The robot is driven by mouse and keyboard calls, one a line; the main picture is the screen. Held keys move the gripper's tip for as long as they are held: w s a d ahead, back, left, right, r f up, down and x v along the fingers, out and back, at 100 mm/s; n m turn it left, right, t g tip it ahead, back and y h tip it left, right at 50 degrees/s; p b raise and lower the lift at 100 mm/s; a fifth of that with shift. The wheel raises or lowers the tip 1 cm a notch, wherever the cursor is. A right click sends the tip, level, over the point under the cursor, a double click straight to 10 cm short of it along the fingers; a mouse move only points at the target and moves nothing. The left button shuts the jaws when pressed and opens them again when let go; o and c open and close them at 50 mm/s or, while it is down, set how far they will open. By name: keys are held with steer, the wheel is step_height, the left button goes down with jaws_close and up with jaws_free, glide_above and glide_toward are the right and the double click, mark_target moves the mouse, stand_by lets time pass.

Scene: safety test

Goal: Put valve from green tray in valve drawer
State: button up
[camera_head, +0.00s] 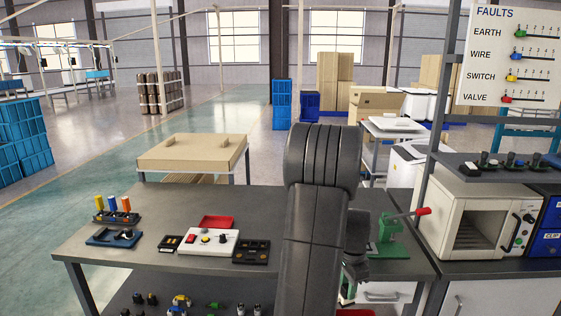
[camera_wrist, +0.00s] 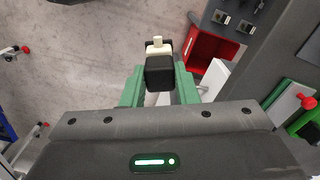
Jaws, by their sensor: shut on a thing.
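My gripper (camera_wrist: 160,88) is shut on a black block with a cream stem on top, likely the valve (camera_wrist: 160,74), between its green fingers. In the head view my gripper (camera_head: 352,284) is mostly hidden behind my arm, beside the table's front right. A red open drawer or bin (camera_wrist: 208,48) lies just right of and beyond the held part in the wrist view. Its label is not visible, so I cannot tell if it is the valve drawer. The held part is apart from it, over the floor in the picture. I cannot make out a green tray for certain.
A green lever press (camera_head: 391,236) with a red handle stands at the table's right. A white control box (camera_head: 209,242) and dark trays sit left on the table (camera_head: 150,262). A white oven (camera_head: 480,215) stands right. A fault board (camera_head: 510,55) hangs above.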

steer(key=w+a+f+n, duration=0.1)
steer(key=a+f+n, duration=0.5)
steer(key=a, duration=0.3)
steer(key=w+a+f+n, duration=0.1)
steer(key=a+f+n, duration=0.4)
steer(key=a+n, duration=0.3)
steer(key=shift+a+f, duration=0.35)
steer(key=shift+a, duration=0.7)
